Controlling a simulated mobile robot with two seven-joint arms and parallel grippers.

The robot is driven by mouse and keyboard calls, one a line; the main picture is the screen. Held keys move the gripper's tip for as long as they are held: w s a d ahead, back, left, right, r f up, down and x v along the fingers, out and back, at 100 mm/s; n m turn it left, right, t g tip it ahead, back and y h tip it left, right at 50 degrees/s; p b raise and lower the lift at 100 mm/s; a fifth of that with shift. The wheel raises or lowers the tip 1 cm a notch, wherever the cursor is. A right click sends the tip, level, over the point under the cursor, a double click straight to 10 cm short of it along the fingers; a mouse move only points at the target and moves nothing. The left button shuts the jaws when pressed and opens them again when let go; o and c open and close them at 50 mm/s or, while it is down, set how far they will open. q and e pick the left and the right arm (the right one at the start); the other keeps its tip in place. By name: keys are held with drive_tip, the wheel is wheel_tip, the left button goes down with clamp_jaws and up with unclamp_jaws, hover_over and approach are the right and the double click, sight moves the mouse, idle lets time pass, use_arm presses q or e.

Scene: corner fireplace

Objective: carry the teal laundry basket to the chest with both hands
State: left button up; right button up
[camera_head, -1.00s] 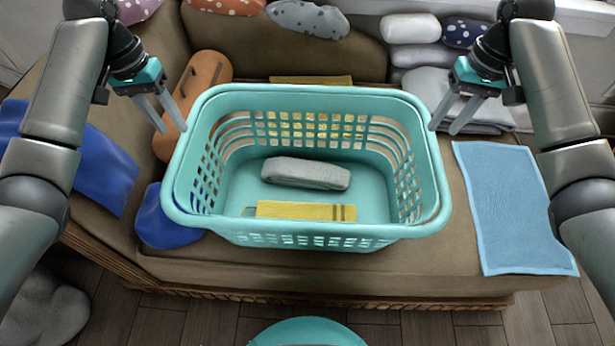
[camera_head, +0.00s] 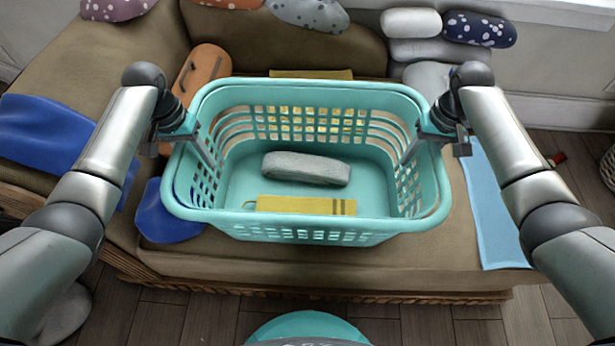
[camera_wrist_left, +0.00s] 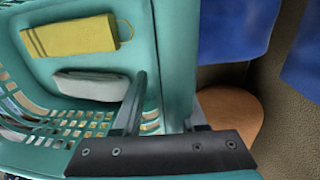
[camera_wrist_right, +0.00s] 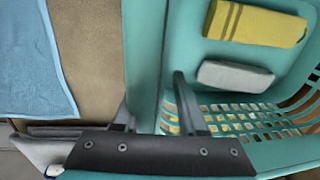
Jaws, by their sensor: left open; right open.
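The teal laundry basket (camera_head: 310,222) stands upright on the brown sofa. It holds a folded grey cloth (camera_head: 306,169) and a folded yellow cloth (camera_head: 305,206). My left gripper (camera_head: 204,156) is open at the basket's left rim. In the left wrist view its fingers straddle the rim, one inside the basket and one outside. My right gripper (camera_head: 412,152) is open at the right rim. In the right wrist view its fingers (camera_wrist_right: 150,95) also stand on both sides of the rim. No chest can be made out.
The sofa seat (camera_head: 330,270) carries blue cloths (camera_head: 165,222) on the left and a light blue towel (camera_head: 490,210) on the right. An orange cushion (camera_head: 205,68) lies behind the left gripper. Rolled cloths (camera_head: 480,29) are stacked at the back right. Wooden floor shows in front.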

use_arm(q)
drive_tip(key=shift+d+f, duration=0.1)
drive_tip(key=shift+f, duration=0.8)
use_arm(e)
drive_tip(key=shift+a+f, duration=0.1)
drive_tip(key=shift+f, duration=0.85)
use_arm(q)
clamp_jaws()
use_arm(e)
clamp_jaws()
use_arm(q)
drive_tip(key=shift+w+r, duration=0.1)
use_arm(e)
drive_tip(key=shift+w+r, duration=0.1)
drive_tip(key=shift+r, duration=0.05)
